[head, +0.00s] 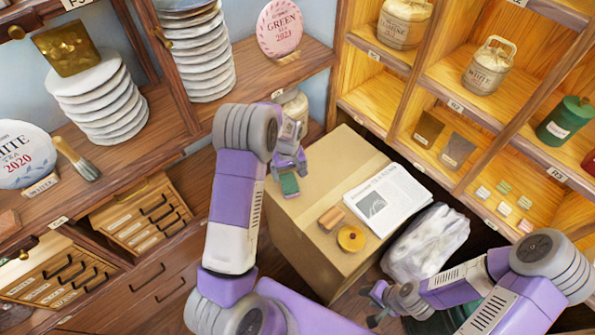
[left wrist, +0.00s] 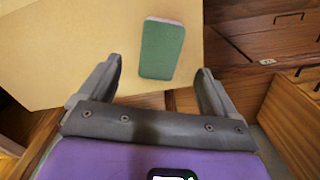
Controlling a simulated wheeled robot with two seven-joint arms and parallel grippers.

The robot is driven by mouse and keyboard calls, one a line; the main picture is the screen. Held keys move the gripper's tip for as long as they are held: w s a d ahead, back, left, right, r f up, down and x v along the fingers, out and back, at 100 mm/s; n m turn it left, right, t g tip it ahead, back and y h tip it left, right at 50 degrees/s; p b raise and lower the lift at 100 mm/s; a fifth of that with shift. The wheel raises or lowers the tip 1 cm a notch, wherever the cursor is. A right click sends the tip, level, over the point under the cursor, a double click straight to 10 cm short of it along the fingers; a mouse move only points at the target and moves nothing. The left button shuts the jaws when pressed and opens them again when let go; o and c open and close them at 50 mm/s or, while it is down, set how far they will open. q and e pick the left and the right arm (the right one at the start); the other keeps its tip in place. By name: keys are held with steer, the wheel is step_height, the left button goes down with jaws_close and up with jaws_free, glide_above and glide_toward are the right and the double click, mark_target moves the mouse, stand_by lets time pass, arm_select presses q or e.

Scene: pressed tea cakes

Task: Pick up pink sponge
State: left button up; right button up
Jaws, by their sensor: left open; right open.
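The sponge (head: 289,184) lies near the left edge of the cardboard box top (head: 330,160). Its broad upper face is green, and a thin pink edge shows at its far end in the left wrist view (left wrist: 162,50). My left gripper (head: 291,171) is open, close to the sponge. In the left wrist view the sponge sits between and just beyond the open fingers (left wrist: 159,66), apart from both. My right gripper (head: 370,303) is open and empty, low in front of the box beside a plastic bag.
A newspaper (head: 388,200), a brown block (head: 331,219) and a yellow round object (head: 351,239) lie on the box. The clear plastic bag (head: 426,243) stands right of it. Wooden shelves (head: 300,70) with tea cakes and jars surround the box.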

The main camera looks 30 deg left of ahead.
mark_target(289, 183)
arm_select(q)
steer(key=shift+w+f+b, duration=0.25)
steer(key=shift+f+b, duration=0.1)
steer(key=shift+f, duration=0.85)
steer(key=shift+s+f, duration=0.15)
steer(key=shift+f, duration=0.1)
steer(key=f, duration=0.2)
steer(key=f+b, duration=0.1)
steer(key=f, duration=0.1)
steer(key=shift+a+f, duration=0.2)
steer(key=shift+f, duration=0.2)
steer(key=shift+r, duration=0.1)
steer(key=c, duration=1.1)
step_height(289, 183, up, 10)
steer(key=shift+p, duration=1)
